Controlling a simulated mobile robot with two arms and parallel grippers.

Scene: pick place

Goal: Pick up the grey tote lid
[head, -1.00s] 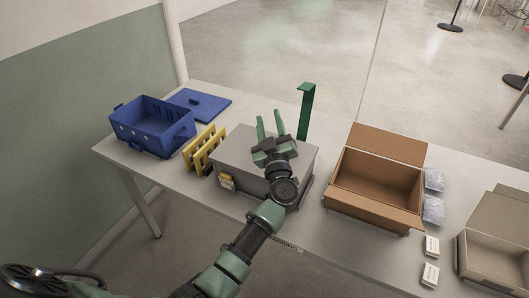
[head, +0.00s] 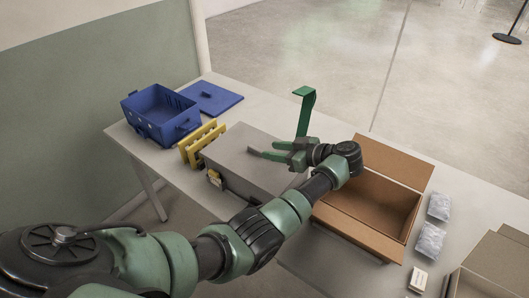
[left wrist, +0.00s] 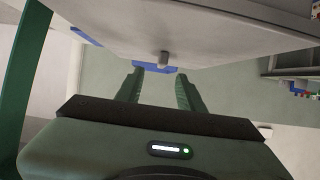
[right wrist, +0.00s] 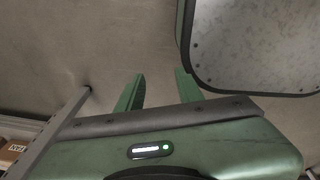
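The grey tote lid (head: 246,144) lies flat on top of the grey tote (head: 232,182) in the middle of the table. My left gripper (head: 262,150) is open and empty over the lid's right part, with its fingers pointing left. In the left wrist view a pale grey surface, seemingly the lid (left wrist: 220,30), fills the top, with a small grey knob (left wrist: 164,58) in line with the gap between the open fingers (left wrist: 160,72). I cannot tell whether they touch. My right gripper (right wrist: 158,76) is open and empty, away from the lid.
A green post (head: 305,110) stands close behind my left gripper. A yellow rack (head: 200,142) and a blue tote (head: 160,116) with a blue lid (head: 207,97) are left of the grey tote. An open cardboard box (head: 372,205) is at right, beside bagged items (head: 430,238).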

